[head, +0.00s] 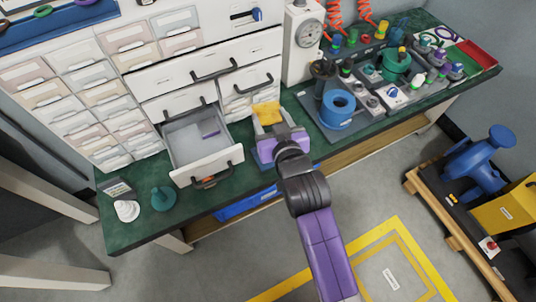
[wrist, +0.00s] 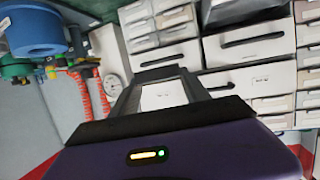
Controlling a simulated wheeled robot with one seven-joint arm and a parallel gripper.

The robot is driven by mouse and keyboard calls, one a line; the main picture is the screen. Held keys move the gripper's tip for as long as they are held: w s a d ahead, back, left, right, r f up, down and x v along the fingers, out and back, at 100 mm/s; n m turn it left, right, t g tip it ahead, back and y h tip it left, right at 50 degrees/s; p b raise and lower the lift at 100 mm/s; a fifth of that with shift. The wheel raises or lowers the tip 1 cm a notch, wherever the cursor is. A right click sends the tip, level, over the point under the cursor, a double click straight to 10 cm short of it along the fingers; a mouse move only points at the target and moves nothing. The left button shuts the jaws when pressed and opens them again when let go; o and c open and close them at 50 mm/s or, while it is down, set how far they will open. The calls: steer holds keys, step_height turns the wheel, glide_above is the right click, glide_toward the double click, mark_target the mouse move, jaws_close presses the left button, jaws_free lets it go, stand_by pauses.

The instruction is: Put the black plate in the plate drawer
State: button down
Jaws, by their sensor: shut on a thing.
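My gripper (head: 267,121), purple with dark grey fingers, is over the green bench, right of the open drawer. In the wrist view its fingers (wrist: 160,78) are close around a thin dark piece (wrist: 158,73), seen nearly edge-on between the fingertips. It looks like the black plate, though its face is hidden.
A gauge (head: 308,33) on a white housing stands right of the cabinet. A blue ring-shaped part (head: 338,103) and several fittings crowd the bench's right side. A dark block (head: 118,188), a white round piece (head: 127,211) and a green part (head: 163,198) lie at the left end.

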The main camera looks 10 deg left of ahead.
steer(key=shift+r, duration=0.1)
step_height(320, 180, down, 16)
steer(key=b, duration=0.2)
steer(key=shift+r+b, duration=0.2)
steer(key=shift+b, duration=0.2)
steer(key=shift+f+b, duration=0.7)
steer(key=shift+f, duration=1.35)
steer(key=c, duration=0.8)
jaws_free()
steer(key=shift+d+f, duration=0.1)
steer(key=shift+f, duration=0.05)
steer(key=shift+o, duration=1.4)
steer(key=p+v, duration=0.1)
steer(key=v, duration=0.6)
steer(key=shift+s, duration=0.4)
